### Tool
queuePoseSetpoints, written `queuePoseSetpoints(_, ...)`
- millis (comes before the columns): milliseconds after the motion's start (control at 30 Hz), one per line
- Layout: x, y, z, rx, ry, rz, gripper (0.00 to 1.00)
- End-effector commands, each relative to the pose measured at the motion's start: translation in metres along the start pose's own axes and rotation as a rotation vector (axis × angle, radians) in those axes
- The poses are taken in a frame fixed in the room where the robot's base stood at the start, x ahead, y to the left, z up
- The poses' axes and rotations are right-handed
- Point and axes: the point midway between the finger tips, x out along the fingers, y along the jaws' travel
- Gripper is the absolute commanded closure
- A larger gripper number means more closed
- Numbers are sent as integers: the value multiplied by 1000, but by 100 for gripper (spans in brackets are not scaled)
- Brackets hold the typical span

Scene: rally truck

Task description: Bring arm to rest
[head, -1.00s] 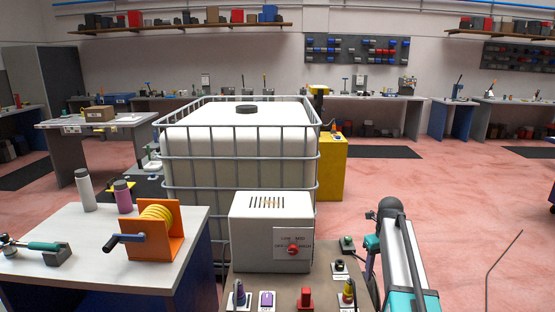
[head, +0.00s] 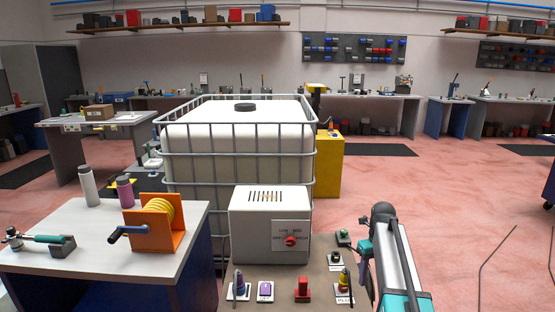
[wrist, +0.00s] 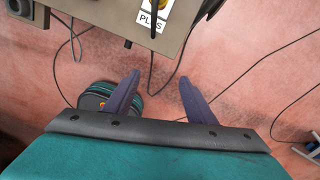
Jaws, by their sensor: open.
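My arm (head: 393,262) shows at the lower right of the head view, with a grey and teal link beside the brown panel. My gripper (wrist: 160,78) shows in the wrist view with two dark purple fingers spread apart and nothing between them. The fingers point toward the panel edge and a white "PLUS" label (wrist: 153,18). Below them is red floor with black cables. In the head view I cannot make out the fingers.
The brown panel (head: 322,283) carries a white control box (head: 268,225) and several connectors. A white tank in a cage (head: 240,145) stands behind. A grey table (head: 60,225) with an orange reel (head: 158,225) is at left. Red floor is open at right. A teal-black round object (wrist: 100,97) lies below my gripper.

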Motion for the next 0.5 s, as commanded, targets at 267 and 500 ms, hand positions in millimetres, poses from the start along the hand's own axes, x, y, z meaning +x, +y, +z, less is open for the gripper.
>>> queuePoseSetpoints(267, 38, 18, -5, -20, 47, 23, 50)
queuePoseSetpoints(500, 92, 46, -24, -44, 117, 56, 50)
